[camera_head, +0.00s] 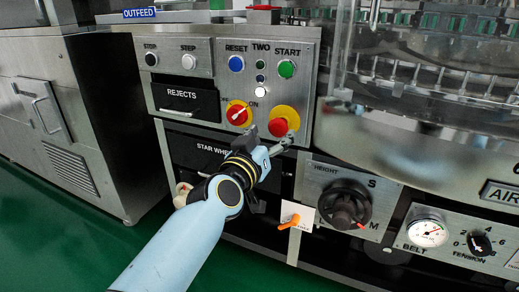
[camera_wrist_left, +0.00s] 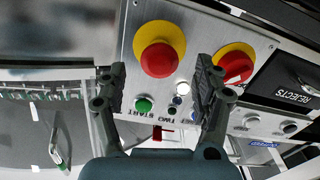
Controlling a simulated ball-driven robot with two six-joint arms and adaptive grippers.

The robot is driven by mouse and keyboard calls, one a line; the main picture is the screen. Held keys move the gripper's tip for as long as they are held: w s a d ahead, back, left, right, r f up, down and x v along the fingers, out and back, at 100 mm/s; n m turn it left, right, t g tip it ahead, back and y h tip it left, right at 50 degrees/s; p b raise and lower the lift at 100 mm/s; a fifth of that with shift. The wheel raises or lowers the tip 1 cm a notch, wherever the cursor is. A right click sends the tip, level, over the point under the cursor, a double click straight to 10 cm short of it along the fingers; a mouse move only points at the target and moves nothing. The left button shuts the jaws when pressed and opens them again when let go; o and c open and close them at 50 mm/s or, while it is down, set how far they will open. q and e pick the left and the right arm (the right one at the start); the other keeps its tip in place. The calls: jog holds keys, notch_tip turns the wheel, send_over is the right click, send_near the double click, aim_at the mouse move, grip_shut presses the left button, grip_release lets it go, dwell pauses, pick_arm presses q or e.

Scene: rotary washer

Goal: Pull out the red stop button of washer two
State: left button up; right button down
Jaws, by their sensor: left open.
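The red stop button (camera_head: 278,127) sits on a round yellow backing on the grey panel marked TWO, below the green START button. In the left wrist view, turned upside down, the red stop button (camera_wrist_left: 160,58) shows between the fingertips and beyond them. My left gripper (camera_head: 271,142) is open and empty, just in front of and below the button in the head view. In the wrist view its two dark fingers (camera_wrist_left: 160,80) stand apart on either side, with no contact visible. My right gripper is in neither view.
A red and yellow rotary switch (camera_head: 239,113) is close to the left of the stop button. Blue RESET (camera_head: 236,63) and green START (camera_head: 286,69) buttons are above. The HEIGHT knob (camera_head: 345,204) and an orange-handled valve (camera_head: 289,222) lie below. The clear guard (camera_head: 400,60) is at right.

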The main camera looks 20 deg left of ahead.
pick_arm(q)
jog(key=s, duration=0.7)
jog(key=shift+s+a, duration=0.15)
jog(key=shift+s, duration=0.25)
